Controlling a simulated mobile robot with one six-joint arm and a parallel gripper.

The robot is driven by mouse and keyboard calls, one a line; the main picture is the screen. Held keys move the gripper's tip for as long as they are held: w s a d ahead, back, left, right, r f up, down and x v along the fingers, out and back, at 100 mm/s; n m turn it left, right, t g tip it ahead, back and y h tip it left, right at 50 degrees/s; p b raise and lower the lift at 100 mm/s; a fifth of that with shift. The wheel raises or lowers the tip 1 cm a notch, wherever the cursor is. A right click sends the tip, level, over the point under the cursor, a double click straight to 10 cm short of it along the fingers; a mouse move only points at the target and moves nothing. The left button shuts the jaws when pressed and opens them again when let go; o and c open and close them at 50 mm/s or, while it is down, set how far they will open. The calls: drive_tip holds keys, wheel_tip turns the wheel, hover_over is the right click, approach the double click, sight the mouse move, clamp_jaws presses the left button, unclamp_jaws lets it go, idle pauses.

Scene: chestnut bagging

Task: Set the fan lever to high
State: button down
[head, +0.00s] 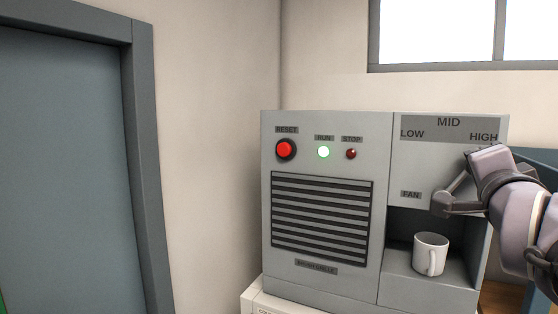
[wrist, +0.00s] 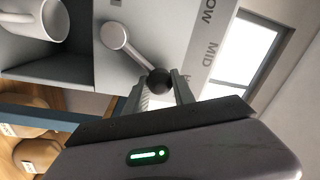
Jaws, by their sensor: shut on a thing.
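The fan lever (wrist: 125,42) is a pale grey arm on a round pivot, with a black ball knob (wrist: 158,81) at its end. In the wrist view the knob sits between the two fingers of my gripper (wrist: 160,88), which is shut on it. The lever slants from its pivot toward the HIGH side, past MID. In the head view my gripper (head: 488,160) is at the panel's right, just below the HIGH label (head: 484,137), and covers most of the lever. The LOW label (head: 412,134) and MID label (head: 449,122) are clear.
A white mug (head: 430,254) stands in the recess below the fan panel. Brown rounded objects (wrist: 35,153) lie beside the machine.

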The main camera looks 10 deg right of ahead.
drive_tip(key=shift+s+d+f, duration=0.15)
drive_tip(key=shift+d+f, duration=0.15)
drive_tip(key=shift+f, duration=0.05)
idle(0.3)
drive_tip(key=c, duration=1.1)
unclamp_jaws()
drive_tip(key=p+v, duration=0.7)
drive_tip(key=v, duration=1)
drive_tip(key=shift+s+a, duration=0.1)
drive_tip(key=shift+a, duration=0.05)
